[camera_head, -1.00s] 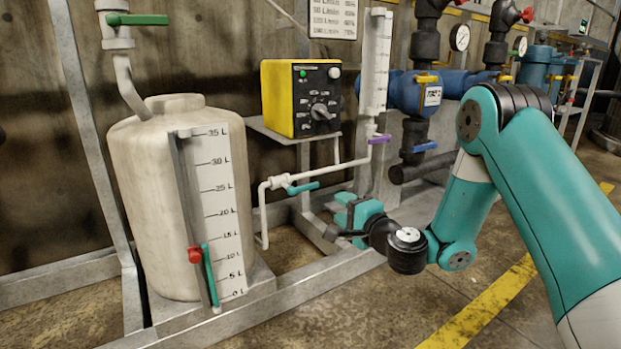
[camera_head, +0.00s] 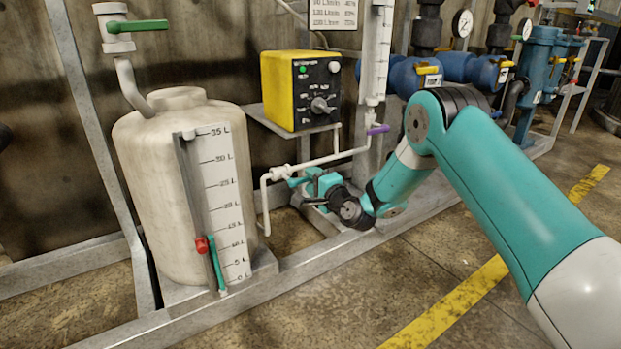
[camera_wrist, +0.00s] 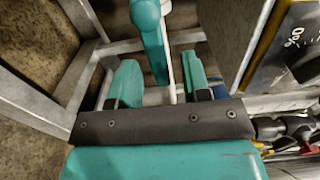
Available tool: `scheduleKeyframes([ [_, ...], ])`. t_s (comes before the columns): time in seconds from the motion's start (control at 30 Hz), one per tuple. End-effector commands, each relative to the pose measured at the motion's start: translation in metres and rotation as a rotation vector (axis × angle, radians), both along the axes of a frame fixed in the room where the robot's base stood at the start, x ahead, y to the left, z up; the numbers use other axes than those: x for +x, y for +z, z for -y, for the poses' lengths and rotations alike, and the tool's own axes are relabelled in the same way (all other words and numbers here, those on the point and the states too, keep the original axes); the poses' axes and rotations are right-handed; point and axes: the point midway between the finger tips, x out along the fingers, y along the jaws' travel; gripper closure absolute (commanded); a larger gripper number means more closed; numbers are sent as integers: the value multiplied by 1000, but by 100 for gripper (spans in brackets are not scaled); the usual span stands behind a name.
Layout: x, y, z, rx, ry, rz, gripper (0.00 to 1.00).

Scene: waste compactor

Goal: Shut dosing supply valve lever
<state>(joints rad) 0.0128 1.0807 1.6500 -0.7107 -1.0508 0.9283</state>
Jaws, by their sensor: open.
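A teal valve lever (camera_head: 294,182) sits on the thin white pipe right of the tank, below the yellow control box. In the wrist view my gripper (camera_wrist: 160,83) is open, one finger on each side of the lever's line.
The white tank (camera_head: 185,180) with a scale stands left. The yellow control box (camera_head: 300,90) is on a shelf above the pipe. A purple lever (camera_head: 378,129) and green levers (camera_head: 137,25) are on other valves. A metal frame rail (camera_head: 300,262) runs below my gripper.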

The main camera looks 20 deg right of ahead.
Motion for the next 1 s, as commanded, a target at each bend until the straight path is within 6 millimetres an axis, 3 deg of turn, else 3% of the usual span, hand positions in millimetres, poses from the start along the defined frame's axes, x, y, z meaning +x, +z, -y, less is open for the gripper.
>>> scheduleKeyframes([
  [0.2, 16, -1, -5, 0, -2, -1, 56],
  [0.5, 17, -1, -5, 2, -3, -2, 56],
  [0.57, 17, -1, -5, 2, -3, -2, 68],
  [0.7, 17, -1, -5, 2, -3, -2, 100],
  [1.0, 17, -1, -5, 12, -3, -6, 100],
])
